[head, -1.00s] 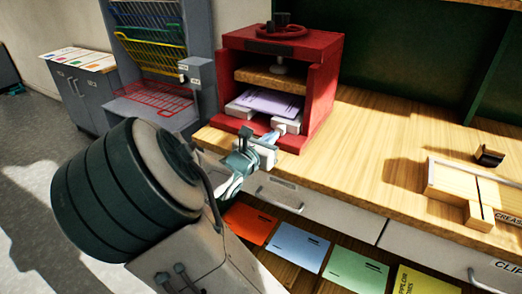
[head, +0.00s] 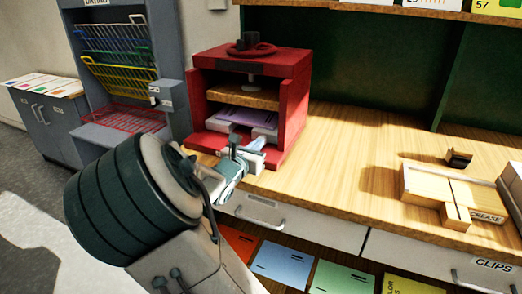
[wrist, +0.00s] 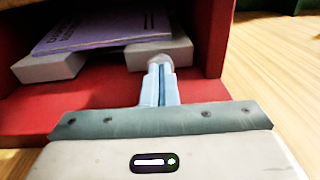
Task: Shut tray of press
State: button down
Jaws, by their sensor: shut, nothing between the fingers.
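The red press (head: 293,108) stands on the wooden bench, open at the front. A purple booklet (head: 238,116) lies low inside it on a pale grey tray part (head: 217,125). In the wrist view two pale grey blocks show at the tray's front, a left one (wrist: 48,67) and a right one (wrist: 175,48), with the purple booklet (wrist: 100,32) behind them. My gripper (head: 258,143) is shut and empty at the press's front opening. In the wrist view its fingertips (wrist: 160,62) meet the front of the right block; contact looks likely. The tray's rear is hidden.
A grey drying rack (head: 115,70) with coloured wire shelves stands left of the press. A light wooden creasing board (head: 430,185) lies to the right. The bench top (head: 345,150) between is clear. Drawers and coloured sheets lie below the front edge.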

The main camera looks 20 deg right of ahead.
jog(key=shift+w+r, duration=0.15)
jog(key=shift+r, duration=0.2)
jog(key=shift+p, duration=0.3)
jog(key=shift+s+a+p, duration=0.2)
jog(key=shift+s+p, duration=0.1)
jog(key=shift+p, duration=0.1)
jog(key=p+v, duration=0.3)
jog(key=v, duration=1)
jog(key=s+d+f+m+g+y+p, duration=0.1)
jog(key=s+d+m+g+y+p, duration=0.15)
jog(key=s+m+g, duration=0.35)
jog(key=s+d+f+m+g+y+p, duration=0.1)
jog(key=s+d+f+m+g+y, duration=0.1)
jog(key=s+d+m+g, duration=0.4)
jog(key=s+a+r+m+t+y+p, duration=0.3)
jog(key=s+a+r+m+y, duration=0.5)
jog(key=a+m, duration=0.3)
jog(key=m+y+p, duration=0.1)
jog(key=m, duration=0.2)
jog(key=shift+s+a+r, duration=0.15)
jog(key=shift+s+r, duration=0.15)
